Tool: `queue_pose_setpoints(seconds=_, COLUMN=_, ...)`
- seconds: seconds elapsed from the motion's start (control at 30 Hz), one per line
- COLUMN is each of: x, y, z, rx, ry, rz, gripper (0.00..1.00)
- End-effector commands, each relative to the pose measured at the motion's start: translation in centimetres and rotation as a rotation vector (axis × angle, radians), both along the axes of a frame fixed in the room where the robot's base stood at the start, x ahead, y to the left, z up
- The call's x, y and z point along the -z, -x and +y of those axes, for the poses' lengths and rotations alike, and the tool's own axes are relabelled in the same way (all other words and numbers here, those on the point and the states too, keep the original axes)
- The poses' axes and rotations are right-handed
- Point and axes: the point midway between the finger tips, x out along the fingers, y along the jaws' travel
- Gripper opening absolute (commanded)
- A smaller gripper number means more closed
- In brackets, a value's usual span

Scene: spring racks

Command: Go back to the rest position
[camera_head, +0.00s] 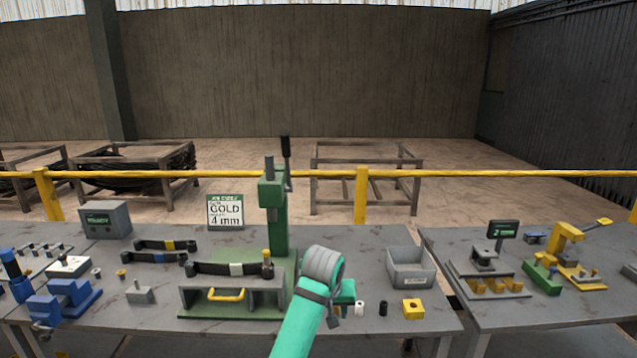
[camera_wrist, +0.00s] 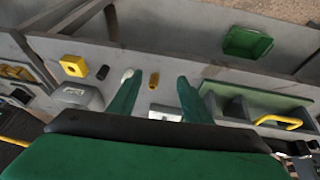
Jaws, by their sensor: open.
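My gripper (camera_wrist: 156,82) shows in the wrist view with its two green fingers apart and nothing held between them. It is above the near part of the workbench (camera_head: 372,240). A small gold cylinder (camera_wrist: 154,80) appears in the gap between the fingertips. A white cylinder (camera_wrist: 127,75) appears by the left fingertip; whether they touch is unclear. In the head view my arm covers most of the gripper; only a green part (camera_head: 345,294) shows beside the wrist.
A green press (camera_head: 274,215) and its fixture with a yellow handle (camera_head: 226,294) stand left of my arm. A grey bin (camera_head: 411,280), a black cylinder (camera_head: 383,308) and a yellow block (camera_head: 413,309) are right of it. A sign (camera_head: 226,212) reads "GOLD 4 mm".

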Motion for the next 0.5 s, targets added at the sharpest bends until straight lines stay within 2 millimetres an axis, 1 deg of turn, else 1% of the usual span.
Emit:
queue_pose_setpoints(seconds=0.03, x=0.9, y=0.1, z=-0.4, rx=0.004, ry=0.017, rz=-0.006, gripper=0.45)
queue_pose_setpoints(seconds=0.17, x=3.0, y=0.4, z=-1.8, rx=0.016, ry=0.061, rz=-0.032, gripper=0.45)
queue_pose_setpoints(seconds=0.23, x=4.4, y=0.7, z=-2.9, rx=0.026, ry=0.09, rz=-0.049, gripper=0.45)
queue_pose_setpoints(seconds=0.27, x=5.1, y=0.8, z=-3.4, rx=0.031, ry=0.105, rz=-0.058, gripper=0.45)
queue_pose_setpoints(seconds=0.4, x=8.8, y=2.0, z=-6.7, rx=0.051, ry=0.186, rz=-0.109, gripper=0.45)
queue_pose_setpoints(seconds=0.5, x=11.3, y=3.2, z=-8.4, rx=0.053, ry=0.242, rz=-0.151, gripper=0.45)
